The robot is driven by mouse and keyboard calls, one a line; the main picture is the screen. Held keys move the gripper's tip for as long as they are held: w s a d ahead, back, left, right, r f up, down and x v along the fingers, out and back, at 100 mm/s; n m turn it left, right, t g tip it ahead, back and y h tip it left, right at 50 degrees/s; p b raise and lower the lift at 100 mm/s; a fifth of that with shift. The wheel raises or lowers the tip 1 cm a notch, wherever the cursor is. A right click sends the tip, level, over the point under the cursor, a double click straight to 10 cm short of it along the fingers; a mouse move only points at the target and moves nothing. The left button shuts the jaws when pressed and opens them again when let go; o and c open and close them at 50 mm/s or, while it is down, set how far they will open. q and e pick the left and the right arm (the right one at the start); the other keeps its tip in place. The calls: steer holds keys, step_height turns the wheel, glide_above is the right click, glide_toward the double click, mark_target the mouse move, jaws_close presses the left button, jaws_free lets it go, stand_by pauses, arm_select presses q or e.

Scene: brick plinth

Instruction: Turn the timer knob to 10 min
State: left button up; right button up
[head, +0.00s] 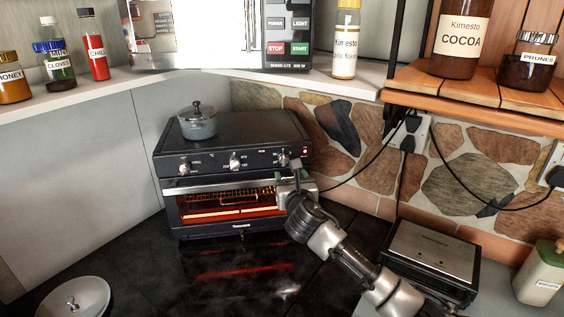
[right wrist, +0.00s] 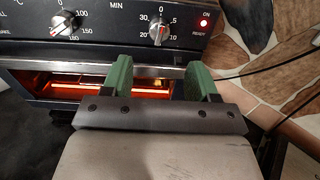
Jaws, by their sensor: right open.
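The timer knob (right wrist: 158,31) is a silver knob on the black front panel of the toaster oven (head: 230,133), with marks 5, 10, 20 and 30 around it. In the head view it is the rightmost knob (head: 283,160). I cannot tell exactly which mark its pointer is on. My right gripper (right wrist: 160,77) is open, with its two green-padded fingers apart. In the right wrist view they appear just below the knob, one to each side, with nothing between them. The right gripper also shows in the head view (head: 289,174) at the oven's right front. My left gripper is out of view.
Another knob (right wrist: 66,24) is left of the timer; a red light (right wrist: 204,22) glows right of it. The oven glows inside. A lidded pot (head: 198,123) stands on top. A sandwich press (head: 432,257) sits at right; cables hang behind.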

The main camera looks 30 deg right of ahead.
mark_target(285, 163)
steer(key=p+x, duration=0.1)
steer(key=x, duration=0.7)
steer(key=shift+w+d, duration=0.15)
steer(key=shift+w, duration=0.15)
steer(key=c, duration=0.9)
